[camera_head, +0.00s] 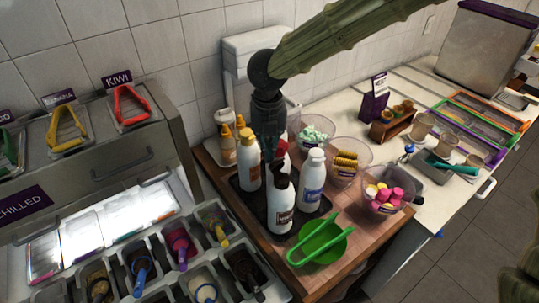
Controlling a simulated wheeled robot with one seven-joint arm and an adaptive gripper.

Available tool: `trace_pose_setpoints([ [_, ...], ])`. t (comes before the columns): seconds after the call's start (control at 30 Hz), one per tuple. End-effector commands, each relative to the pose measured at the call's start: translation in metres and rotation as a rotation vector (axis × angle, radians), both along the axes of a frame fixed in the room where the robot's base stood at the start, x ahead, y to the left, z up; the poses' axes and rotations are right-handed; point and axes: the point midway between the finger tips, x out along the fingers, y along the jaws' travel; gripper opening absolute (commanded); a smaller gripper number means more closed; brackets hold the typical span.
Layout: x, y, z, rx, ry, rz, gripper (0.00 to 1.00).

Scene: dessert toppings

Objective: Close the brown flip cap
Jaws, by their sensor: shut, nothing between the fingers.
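A white bottle with a dark label (281,212) stands upright at the front of a dark tray (256,213). Its brown flip cap (281,182) is small and dark, and whether its lid is up or down cannot be made out. My gripper (270,162) points down among the bottles, just above and behind the brown cap as seen here. Its fingers are shut with nothing visible between them. Whether they touch the cap cannot be told.
A yellow-capped bottle (248,165) is left of my gripper, a white-capped bottle (313,183) right, and a red-capped bottle (283,150) behind, partly hidden. Bowls of toppings (345,162) stand to the right. Topping bins (180,245) are at lower left.

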Motion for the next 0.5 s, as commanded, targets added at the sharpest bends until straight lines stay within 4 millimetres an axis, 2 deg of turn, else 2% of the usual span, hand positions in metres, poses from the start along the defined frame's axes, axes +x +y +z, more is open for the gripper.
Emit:
trace_pose_setpoints([
  [0.5, -0.017, -0.012, 0.011, -0.001, -0.001, 0.000, 0.00],
])
